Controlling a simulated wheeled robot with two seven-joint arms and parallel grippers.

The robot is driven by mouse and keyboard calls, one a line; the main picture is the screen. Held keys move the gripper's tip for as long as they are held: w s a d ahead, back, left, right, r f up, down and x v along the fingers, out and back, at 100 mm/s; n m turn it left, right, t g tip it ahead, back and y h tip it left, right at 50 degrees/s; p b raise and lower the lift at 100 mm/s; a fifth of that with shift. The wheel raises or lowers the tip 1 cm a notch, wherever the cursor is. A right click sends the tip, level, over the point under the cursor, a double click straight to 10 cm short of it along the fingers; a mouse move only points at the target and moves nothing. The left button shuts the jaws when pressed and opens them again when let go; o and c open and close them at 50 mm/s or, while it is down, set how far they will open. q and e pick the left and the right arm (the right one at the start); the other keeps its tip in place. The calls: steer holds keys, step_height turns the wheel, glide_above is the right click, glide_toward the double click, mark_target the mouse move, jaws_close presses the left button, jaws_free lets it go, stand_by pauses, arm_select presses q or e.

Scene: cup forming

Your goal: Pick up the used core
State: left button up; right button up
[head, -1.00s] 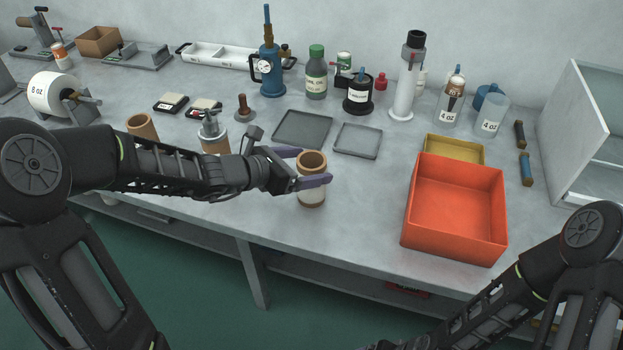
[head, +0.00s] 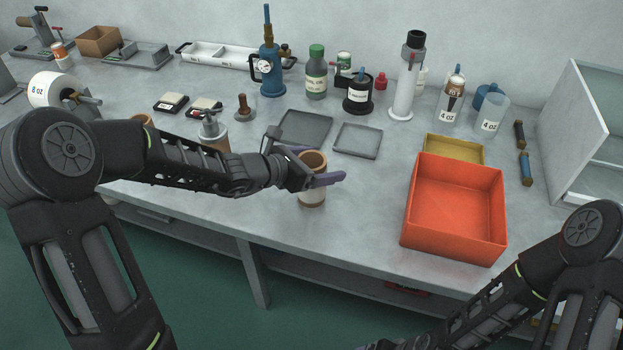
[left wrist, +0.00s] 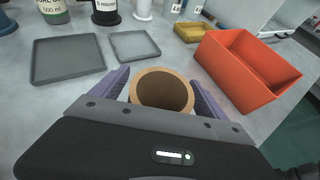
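A brown cardboard core (head: 312,194), an open hollow tube, stands upright near the bench's front edge in the head view. In the left wrist view the core (left wrist: 162,90) shows its round rim between two purple fingers. My left gripper (head: 316,166) is open, with one finger on the far side of the core and one on the near side. The near finger crosses in front of the core's upper part in the head view. Whether either finger touches it is hard to tell. My right arm enters at lower right; its gripper is out of the picture.
An orange bin (head: 455,208) stands to the right, with a yellow tray (head: 454,147) behind it. Two flat grey trays (head: 305,127) (head: 358,140) lie behind the core. Another brown tube (head: 143,118) is partly hidden by my left arm. Bench between core and bin is clear.

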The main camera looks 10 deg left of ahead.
arm_select(q)
steer(key=c, duration=1.4)
steer(key=shift+r, duration=0.15)
steer(key=shift+c, duration=0.2)
steer(key=shift+r, duration=0.55)
steer(key=s+a+r+b, duration=0.1)
steer(key=s+a+r, duration=0.1)
steer(key=s+a, duration=0.9)
steer(key=s, duration=0.3)
steer(key=shift+s, duration=0.2)
steer(key=shift+r, duration=0.1)
